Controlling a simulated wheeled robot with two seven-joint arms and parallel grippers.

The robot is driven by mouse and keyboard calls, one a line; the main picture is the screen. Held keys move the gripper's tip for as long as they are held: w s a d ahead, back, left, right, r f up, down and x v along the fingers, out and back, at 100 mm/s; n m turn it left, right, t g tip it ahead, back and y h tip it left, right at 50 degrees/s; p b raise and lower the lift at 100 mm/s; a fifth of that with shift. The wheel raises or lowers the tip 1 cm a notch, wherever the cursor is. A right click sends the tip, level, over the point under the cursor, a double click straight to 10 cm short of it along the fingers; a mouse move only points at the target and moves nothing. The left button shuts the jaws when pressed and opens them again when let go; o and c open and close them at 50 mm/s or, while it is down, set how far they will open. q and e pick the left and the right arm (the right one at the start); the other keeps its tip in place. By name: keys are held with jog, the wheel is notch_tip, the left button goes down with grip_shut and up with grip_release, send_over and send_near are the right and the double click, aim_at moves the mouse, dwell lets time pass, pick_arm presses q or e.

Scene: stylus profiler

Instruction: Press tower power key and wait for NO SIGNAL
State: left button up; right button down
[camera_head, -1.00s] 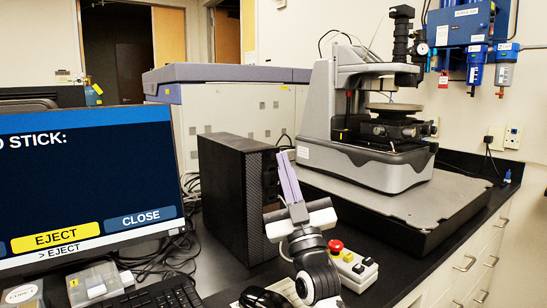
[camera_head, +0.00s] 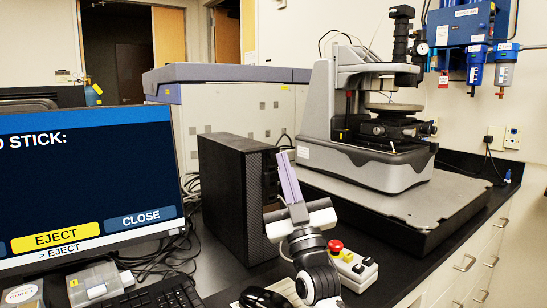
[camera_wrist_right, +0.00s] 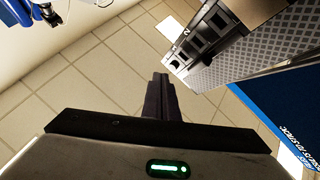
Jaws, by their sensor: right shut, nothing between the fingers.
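The black computer tower (camera_head: 222,195) stands on the black bench, right of the monitor. My right gripper (camera_head: 285,157) is shut and empty, with its fingers pointing up beside the tower's front edge. In the right wrist view, the closed fingers (camera_wrist_right: 160,80) are apart from the tower's front panel (camera_wrist_right: 208,38), which has slots and a port-like strip. I cannot make out which part is the power key. The monitor (camera_head: 85,170) is lit, with a yellow EJECT button, a blue CLOSE button and a line reading "> EJECT". My left gripper is not in view.
A control box with a red button (camera_head: 352,263) sits on the bench right of my right gripper. The stylus profiler (camera_head: 370,150) stands on a grey plate behind.

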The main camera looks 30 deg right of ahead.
jog(key=shift+w, duration=0.15)
jog(key=shift+w, duration=0.3)
jog(key=shift+w, duration=0.3)
dwell(0.8)
dwell(0.4)
jog(key=shift+s+p, duration=0.3)
jog(key=shift+s, duration=0.45)
jog(key=shift+s, duration=0.1)
jog(key=s+p, duration=0.1)
jog(key=s, duration=0.3)
jog(key=shift+s+d+p, duration=0.2)
jog(key=shift+s+p, duration=0.2)
